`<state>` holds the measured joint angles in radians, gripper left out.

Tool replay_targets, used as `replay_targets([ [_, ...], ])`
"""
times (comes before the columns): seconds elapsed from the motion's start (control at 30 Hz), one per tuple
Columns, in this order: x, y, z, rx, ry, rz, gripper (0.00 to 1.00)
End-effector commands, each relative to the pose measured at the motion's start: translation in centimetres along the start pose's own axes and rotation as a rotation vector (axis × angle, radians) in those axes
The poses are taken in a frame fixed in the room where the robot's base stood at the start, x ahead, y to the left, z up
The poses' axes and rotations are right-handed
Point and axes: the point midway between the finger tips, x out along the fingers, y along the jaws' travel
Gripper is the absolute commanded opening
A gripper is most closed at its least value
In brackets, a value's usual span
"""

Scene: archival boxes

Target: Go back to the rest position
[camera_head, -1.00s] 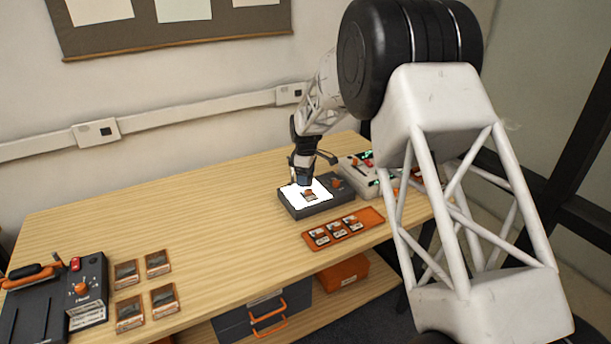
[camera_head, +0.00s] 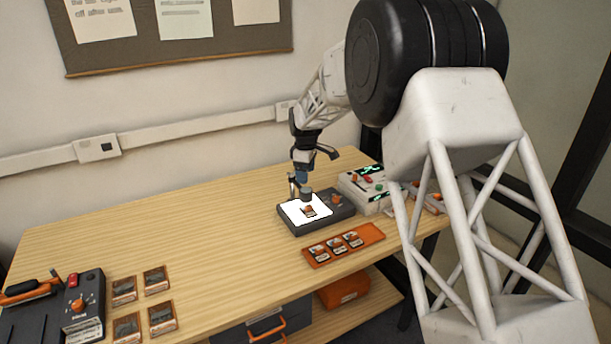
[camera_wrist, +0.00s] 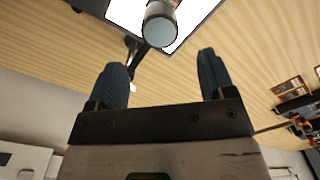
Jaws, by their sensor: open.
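My gripper (camera_head: 302,173) hangs above the back of a dark light box in the head view. In the wrist view its two dark ribbed fingers (camera_wrist: 163,80) are apart with nothing between them. The light box (camera_head: 338,213) has a bright white panel with a small orange-brown piece (camera_head: 309,211) on it. A dark upright cylinder (camera_head: 306,194) stands over the panel, below my gripper. In the wrist view the cylinder's round grey end (camera_wrist: 160,30) shows beyond the fingertips, apart from them.
An orange tray (camera_head: 367,239) with several small slides lies in front of the light box. A pale device (camera_head: 362,198) with green displays stands to its right. Several framed pieces (camera_head: 155,279) and a dark machine (camera_head: 84,308) are at the left. The wooden table's (camera_head: 190,222) middle is clear.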

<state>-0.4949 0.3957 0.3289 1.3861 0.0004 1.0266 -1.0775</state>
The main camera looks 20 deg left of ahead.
Motion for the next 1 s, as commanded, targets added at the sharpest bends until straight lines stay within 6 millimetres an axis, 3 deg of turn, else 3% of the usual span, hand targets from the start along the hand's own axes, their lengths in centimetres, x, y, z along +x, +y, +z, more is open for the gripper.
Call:
replay_targets([
  [0.27,-0.1,0.0,0.1,0.002,0.000,0.000,0.76],
  [0.47,-1.2,-0.6,1.5,0.035,0.002,0.004,0.76],
  [0.67,-4.1,-2.1,5.2,0.120,0.008,0.016,0.76],
  [1.0,-9.9,-6.8,13.5,0.324,0.023,0.042,0.76],
])
